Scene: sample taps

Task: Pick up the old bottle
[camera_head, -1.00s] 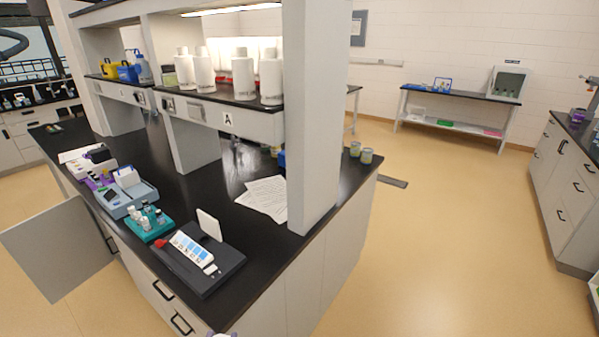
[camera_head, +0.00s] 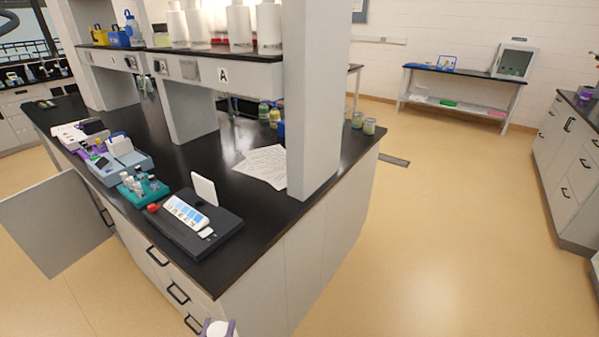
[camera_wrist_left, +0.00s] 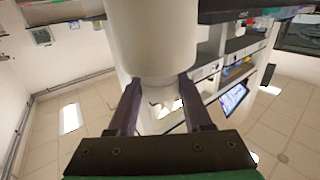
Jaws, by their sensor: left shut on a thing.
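My left gripper (camera_wrist_left: 160,84) is shut on a large white bottle (camera_wrist_left: 152,38), with one dark finger on each side of its narrower end. In the head view, only a small part of the purple gripper (camera_head: 204,326) and the white bottle (camera_head: 217,329) shows at the bottom edge, in front of the bench's near end. The rest of the bottle is cut off there. No label shows on it, so I cannot tell whether it is the old one. My right gripper is not in view.
Several white bottles (camera_head: 239,27) stand on the bench shelf (camera_head: 225,57). The black bench top (camera_head: 170,160) holds a teal rack (camera_head: 144,187), a dark tray (camera_head: 235,224) and papers (camera_head: 264,166). An open grey door (camera_head: 55,225) juts out at left. The floor (camera_head: 430,240) at right is clear.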

